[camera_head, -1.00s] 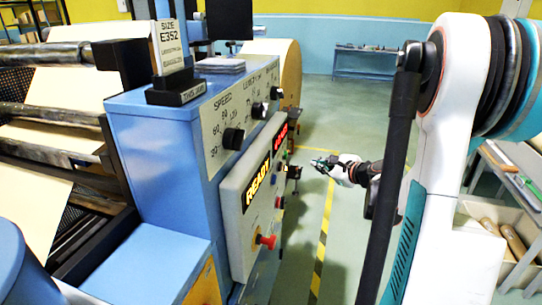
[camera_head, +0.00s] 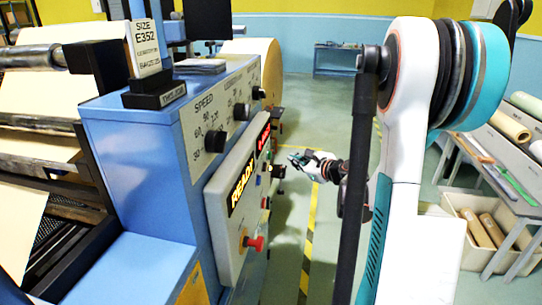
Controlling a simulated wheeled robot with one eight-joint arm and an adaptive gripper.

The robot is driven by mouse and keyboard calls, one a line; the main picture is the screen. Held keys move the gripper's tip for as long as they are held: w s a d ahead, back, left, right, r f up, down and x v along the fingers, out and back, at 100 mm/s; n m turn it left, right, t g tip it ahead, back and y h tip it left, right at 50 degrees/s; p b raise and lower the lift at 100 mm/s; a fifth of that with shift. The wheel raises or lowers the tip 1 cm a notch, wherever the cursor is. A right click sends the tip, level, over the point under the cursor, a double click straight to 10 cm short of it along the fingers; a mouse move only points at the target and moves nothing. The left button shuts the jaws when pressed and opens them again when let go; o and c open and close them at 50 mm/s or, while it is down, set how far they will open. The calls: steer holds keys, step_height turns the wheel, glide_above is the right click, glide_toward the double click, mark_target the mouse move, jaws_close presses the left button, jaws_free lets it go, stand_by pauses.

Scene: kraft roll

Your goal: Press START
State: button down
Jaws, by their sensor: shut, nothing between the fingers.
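The control panel (camera_head: 222,225) on the blue machine (camera_head: 140,150) faces right, with a lit yellow READY display (camera_head: 242,187) and red digits beside it. A red mushroom button (camera_head: 254,243) sticks out at its near end. Smaller buttons sit farther along, among them a red one (camera_head: 265,202) and a small green one (camera_head: 258,181); a black knob (camera_head: 279,171) is at the far end. No START label is readable. My gripper (camera_head: 293,159) is shut and empty, just right of the panel's far end in the picture, apparently clear of it.
Above the panel are black dials (camera_head: 215,141) and a SIZE E352 sign (camera_head: 146,48). The aisle with a yellow-black floor stripe (camera_head: 306,255) is open. On the right stand a bench (camera_head: 500,185) and a crate (camera_head: 450,204) with rolls.

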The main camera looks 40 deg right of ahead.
mark_target(270, 155)
steer(key=shift+w+a, duration=1.4)
steer(key=shift+w, duration=0.2)
stand_by(0.3)
steer(key=shift+w+a, duration=0.3)
